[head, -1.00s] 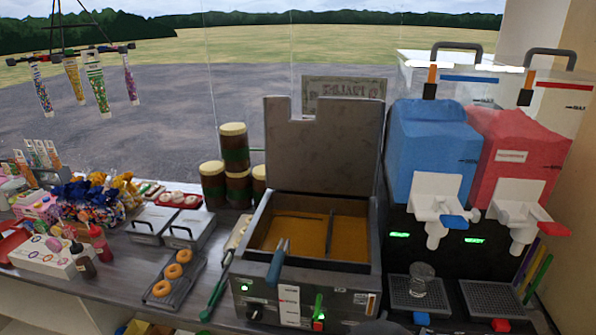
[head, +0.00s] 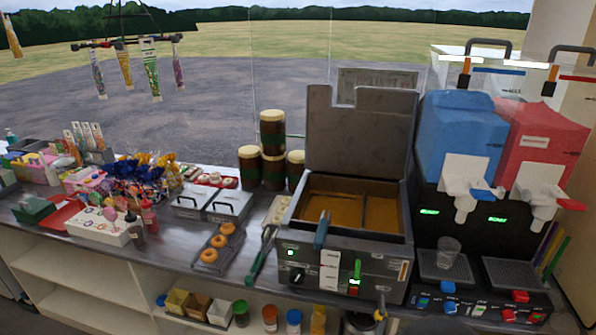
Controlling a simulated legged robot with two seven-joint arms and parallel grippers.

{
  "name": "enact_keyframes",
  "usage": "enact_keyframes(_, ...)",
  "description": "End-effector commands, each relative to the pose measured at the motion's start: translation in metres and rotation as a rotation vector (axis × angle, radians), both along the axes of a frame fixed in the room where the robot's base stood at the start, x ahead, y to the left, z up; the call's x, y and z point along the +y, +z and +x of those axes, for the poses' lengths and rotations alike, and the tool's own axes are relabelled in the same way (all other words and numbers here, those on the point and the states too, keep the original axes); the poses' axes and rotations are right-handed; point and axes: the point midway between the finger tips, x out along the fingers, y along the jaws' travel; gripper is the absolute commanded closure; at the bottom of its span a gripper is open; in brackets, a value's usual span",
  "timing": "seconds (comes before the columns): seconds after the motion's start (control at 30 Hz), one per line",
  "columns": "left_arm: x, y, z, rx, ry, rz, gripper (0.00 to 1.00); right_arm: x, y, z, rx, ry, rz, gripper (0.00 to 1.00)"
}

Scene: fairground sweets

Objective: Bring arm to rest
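Neither of my arms nor grippers shows in the head view. The counter (head: 178,257) in front of me carries a fryer (head: 338,270) with its lid (head: 355,135) raised and amber oil (head: 335,206) inside. A clear cup (head: 448,252) stands on the drip tray under the blue slush dispenser (head: 459,130). A red slush dispenser (head: 545,145) is beside it. Several doughnuts (head: 219,241) lie in a row on a dark tray left of the fryer. Green-handled tongs (head: 260,257) lie between that tray and the fryer.
Brown jars (head: 272,130) are stacked behind the counter items. Two lidded metal bins (head: 190,201), wrapped sweets (head: 137,175) and sauce bottles (head: 148,214) fill the left. Tubes hang from a rack (head: 125,42). Shelves below hold small boxes and jars (head: 270,318). The counter's front left strip is clear.

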Motion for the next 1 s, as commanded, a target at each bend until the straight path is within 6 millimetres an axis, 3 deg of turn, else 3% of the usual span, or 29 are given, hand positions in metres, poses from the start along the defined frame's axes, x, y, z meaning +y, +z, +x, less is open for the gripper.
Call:
enact_keyframes(0.17,0.0,0.0,0.0,0.0,0.001,0.0,0.64,0.026,-0.012,-0.01,0.164,0.111,0.13,0.24)
enact_keyframes(0.27,0.0,0.0,0.0,0.0,0.001,0.0,0.64,0.044,-0.017,-0.025,0.292,0.201,0.198,0.24)
enact_keyframes(0.37,0.0,0.0,0.0,0.0,0.001,0.0,0.64,0.062,-0.018,-0.056,0.466,0.316,0.246,0.24)
enact_keyframes(0.43,0.0,0.0,0.0,0.0,0.001,0.0,0.64,0.067,-0.016,-0.089,0.612,0.399,0.251,0.24)
enact_keyframes(0.5,0.0,0.0,0.0,0.0,0.001,0.0,0.64,0.066,-0.013,-0.124,0.751,0.461,0.237,0.24)
enact_keyframes(0.63,0.0,0.0,0.0,0.0,0.0,0.0,0.64,0.056,-0.008,-0.168,0.916,0.512,0.198,0.24)
enact_keyframes(0.73,0.0,0.0,0.0,0.0,0.0,0.0,0.64,0.052,-0.007,-0.179,0.96,0.52,0.187,0.24)
enact_keyframes(1.0,0.0,0.0,0.0,0.0,0.001,0.0,0.64,0.053,-0.008,-0.179,0.962,0.52,0.188,0.24)
